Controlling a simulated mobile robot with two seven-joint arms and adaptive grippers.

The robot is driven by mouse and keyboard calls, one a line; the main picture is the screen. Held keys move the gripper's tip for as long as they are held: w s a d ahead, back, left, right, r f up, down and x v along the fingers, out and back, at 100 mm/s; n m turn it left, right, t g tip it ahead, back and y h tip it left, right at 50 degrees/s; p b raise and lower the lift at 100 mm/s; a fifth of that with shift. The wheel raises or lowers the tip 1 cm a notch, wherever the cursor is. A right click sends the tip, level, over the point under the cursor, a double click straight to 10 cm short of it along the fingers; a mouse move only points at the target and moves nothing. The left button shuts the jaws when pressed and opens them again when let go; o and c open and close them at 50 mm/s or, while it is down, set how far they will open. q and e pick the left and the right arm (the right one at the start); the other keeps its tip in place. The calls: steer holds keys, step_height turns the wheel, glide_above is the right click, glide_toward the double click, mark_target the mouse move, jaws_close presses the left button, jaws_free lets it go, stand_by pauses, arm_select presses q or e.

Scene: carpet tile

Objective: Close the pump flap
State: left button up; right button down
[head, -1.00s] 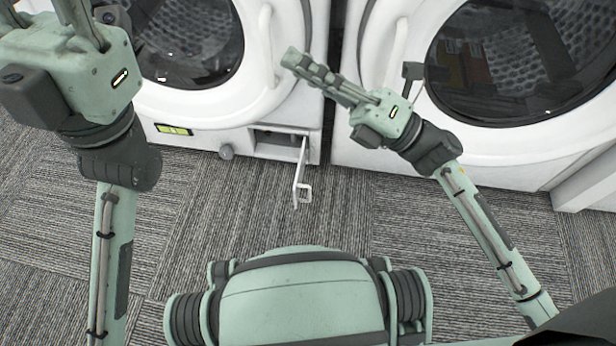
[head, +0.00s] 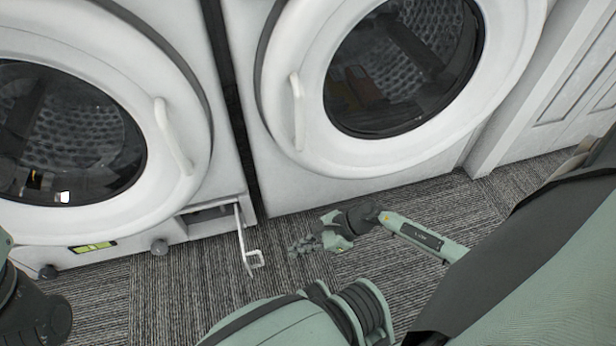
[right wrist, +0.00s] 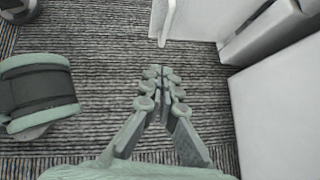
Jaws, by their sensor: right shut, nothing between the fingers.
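The pump flap (head: 243,244) is a thin white panel at the bottom right of the left washing machine (head: 160,206). It stands swung out from the pump opening (head: 207,215), with a small loop at its free end. It also shows at the top of the right wrist view (right wrist: 168,18). My right gripper (head: 298,248) is low over the carpet, to the right of the flap and apart from it. Its fingers are together and empty, also in the right wrist view (right wrist: 159,72).
A second washing machine (head: 281,190) stands close on the right, with a narrow dark gap between. A white panelled door or cabinet (head: 545,110) is at the far right. Carpet (head: 170,290) in front is clear.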

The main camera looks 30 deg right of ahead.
steer(key=w+a+f, duration=0.2)
steer(key=w+a, duration=0.1)
steer(key=a, duration=0.2)
steer(key=shift+a+b, duration=0.35)
steer(key=shift+b, duration=0.05)
steer(key=shift+a, duration=0.25)
